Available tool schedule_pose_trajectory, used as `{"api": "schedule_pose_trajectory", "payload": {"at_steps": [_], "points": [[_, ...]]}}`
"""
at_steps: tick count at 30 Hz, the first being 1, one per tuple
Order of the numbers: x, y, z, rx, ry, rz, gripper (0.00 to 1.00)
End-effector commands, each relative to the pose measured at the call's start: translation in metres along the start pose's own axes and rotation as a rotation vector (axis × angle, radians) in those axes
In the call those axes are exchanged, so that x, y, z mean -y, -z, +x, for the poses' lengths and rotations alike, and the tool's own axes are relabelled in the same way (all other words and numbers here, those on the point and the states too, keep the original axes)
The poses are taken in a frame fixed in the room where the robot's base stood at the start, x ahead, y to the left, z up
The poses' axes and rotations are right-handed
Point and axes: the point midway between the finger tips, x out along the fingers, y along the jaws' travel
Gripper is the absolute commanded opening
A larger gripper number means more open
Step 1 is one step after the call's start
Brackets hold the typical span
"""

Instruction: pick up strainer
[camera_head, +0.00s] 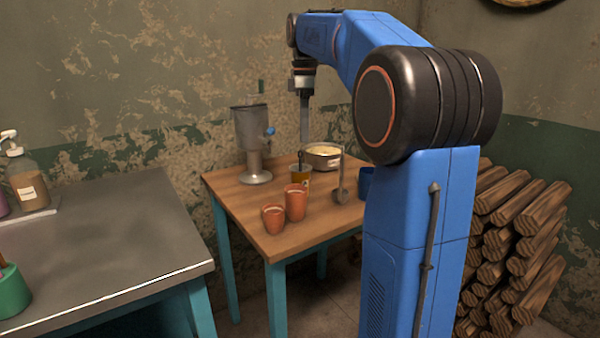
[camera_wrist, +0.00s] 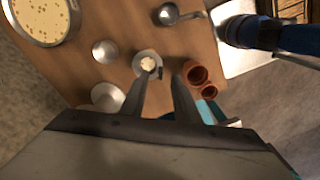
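A long-handled metal utensil with a rounded head (camera_head: 341,195) stands at the right of the wooden table. It seems to be the strainer, but I cannot tell it from a ladle. A similar utensil (camera_wrist: 168,14) lies at the top of the wrist view, its handle pointing right. My gripper (camera_head: 304,140) hangs point-down above the table, in front of the pot in the head view. In the wrist view my gripper (camera_wrist: 160,78) has its two fingers apart with nothing between them. A small round container with pale contents (camera_wrist: 148,64) lies below, near the left fingertip.
A blue mug (camera_head: 366,182) is partly hidden by my arm. A grey counter (camera_head: 110,240) stands left.

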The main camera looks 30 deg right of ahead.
Motion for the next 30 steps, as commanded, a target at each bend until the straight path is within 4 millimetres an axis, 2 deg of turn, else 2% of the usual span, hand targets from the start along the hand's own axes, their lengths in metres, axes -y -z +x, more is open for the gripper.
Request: {"api": "schedule_pose_trajectory", "payload": {"at_steps": [3, 13, 21, 25, 30], "points": [[0.001, 0.000, 0.019, 0.001, 0.003, 0.000, 0.28], [0.001, 0.002, 0.041, 0.000, 0.002, 0.000, 0.28], [0.004, 0.006, 0.075, 0.000, 0.001, -0.001, 0.28], [0.004, 0.005, 0.084, 0.000, 0.001, 0.000, 0.28], [0.003, 0.005, 0.085, 0.000, 0.000, 0.000, 0.28]]}}
